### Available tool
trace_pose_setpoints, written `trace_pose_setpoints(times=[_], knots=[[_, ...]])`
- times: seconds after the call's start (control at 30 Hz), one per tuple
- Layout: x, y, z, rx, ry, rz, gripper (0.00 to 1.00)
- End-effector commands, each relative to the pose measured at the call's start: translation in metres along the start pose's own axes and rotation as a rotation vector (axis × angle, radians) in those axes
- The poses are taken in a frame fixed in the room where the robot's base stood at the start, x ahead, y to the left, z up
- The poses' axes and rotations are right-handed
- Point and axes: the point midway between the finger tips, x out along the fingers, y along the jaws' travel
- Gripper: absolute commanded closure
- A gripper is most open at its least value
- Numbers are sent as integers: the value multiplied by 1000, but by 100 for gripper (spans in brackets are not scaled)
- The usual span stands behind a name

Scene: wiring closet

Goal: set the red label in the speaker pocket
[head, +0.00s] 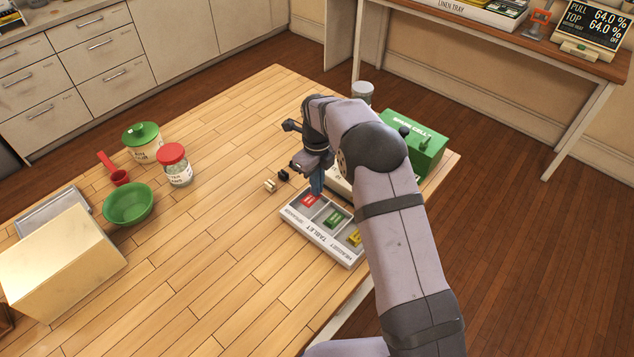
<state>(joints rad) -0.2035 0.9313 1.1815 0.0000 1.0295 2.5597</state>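A grey-white tray (316,243) lies on the wooden table, its front marked SPEAKER, TABLET and HEADSET. The red label (309,200) shows at the speaker pocket, the left one. A green label (334,218) lies in the tablet pocket and a yellow label (355,237) in the headset pocket. My gripper (317,184) points down just above and behind the red label. Its blue tip shows at the pocket's back edge. I cannot tell whether it touches the label or whether its fingers are apart, and my arm hides part of the tray's right end.
A green box (428,150) and a grey-lidded jar (362,92) stand behind my arm. A red-lidded jar (175,165), green bowl (129,204) and cardboard box (60,265) stand at left. The table's middle is clear.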

Motion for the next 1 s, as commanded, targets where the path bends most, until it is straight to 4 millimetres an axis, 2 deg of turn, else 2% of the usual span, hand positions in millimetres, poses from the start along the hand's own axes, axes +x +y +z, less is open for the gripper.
trace_pose_setpoints(times=[0.83, 0.87, 0.93, 1.0], knots=[[14, 0, 0, 0, 1, 1, 100], [14, 0, 0, 0, 1, 1, 96], [14, 0, 0, 0, 1, 1, 80], [14, 0, -1, 0, 1, 0, 80]])
